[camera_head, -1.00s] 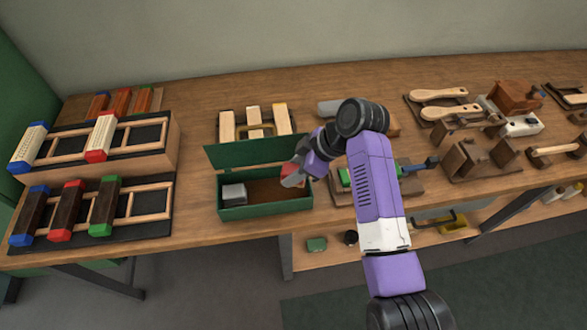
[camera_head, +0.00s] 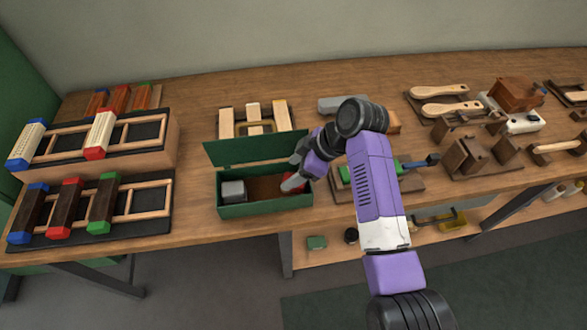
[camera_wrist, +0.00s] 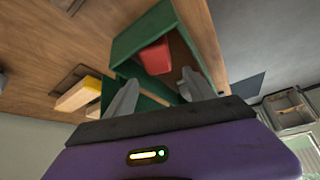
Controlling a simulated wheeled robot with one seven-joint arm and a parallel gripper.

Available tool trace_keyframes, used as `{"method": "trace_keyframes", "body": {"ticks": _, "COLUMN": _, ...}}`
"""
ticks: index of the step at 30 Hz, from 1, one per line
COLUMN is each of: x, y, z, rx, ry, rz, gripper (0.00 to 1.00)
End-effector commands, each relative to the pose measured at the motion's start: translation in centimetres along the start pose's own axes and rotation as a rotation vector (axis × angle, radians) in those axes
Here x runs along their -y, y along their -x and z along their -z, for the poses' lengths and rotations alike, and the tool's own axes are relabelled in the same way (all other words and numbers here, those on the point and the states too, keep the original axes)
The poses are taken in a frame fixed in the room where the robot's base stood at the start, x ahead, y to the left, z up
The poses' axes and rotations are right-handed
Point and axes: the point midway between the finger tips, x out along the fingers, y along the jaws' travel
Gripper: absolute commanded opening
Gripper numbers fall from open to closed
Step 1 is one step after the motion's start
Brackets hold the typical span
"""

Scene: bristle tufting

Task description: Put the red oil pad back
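The red oil pad (camera_head: 296,187) is in the right end of the open green box (camera_head: 262,208), partly hidden by my gripper in the head view. In the wrist view the red pad (camera_wrist: 155,57) lies inside the green box (camera_wrist: 128,44), just beyond my fingertips. My gripper (camera_wrist: 159,78) is open, with a finger on each side of the pad and a gap showing to each. In the head view my gripper (camera_head: 292,182) reaches down into the box from the right. Whether the pad rests fully on the box floor is hard to tell.
A grey block (camera_head: 234,191) sits in the box's left end. The green lid (camera_head: 255,150) stands open behind. A fixture with a green tool (camera_head: 385,172) is close on the right. Racks with coloured-end brushes (camera_head: 90,215) stand left, and pale wooden blocks (camera_head: 253,117) behind.

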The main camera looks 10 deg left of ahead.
Motion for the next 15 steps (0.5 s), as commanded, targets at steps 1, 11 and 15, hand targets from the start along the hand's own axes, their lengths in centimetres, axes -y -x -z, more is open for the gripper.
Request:
{"method": "trace_keyframes", "body": {"ticks": 1, "x": 0.0, "y": 0.0, "z": 0.0, "rx": 0.0, "ry": 0.0, "rz": 0.0, "gripper": 0.63}}
{"method": "trace_keyframes", "body": {"ticks": 11, "x": -0.2, "y": 2.9, "z": 0.6, "rx": -0.002, "ry": 0.001, "rz": -0.006, "gripper": 0.63}}
{"method": "trace_keyframes", "body": {"ticks": 15, "x": -0.2, "y": 5.9, "z": 0.6, "rx": -0.002, "ry": 0.001, "rz": -0.006, "gripper": 0.63}}
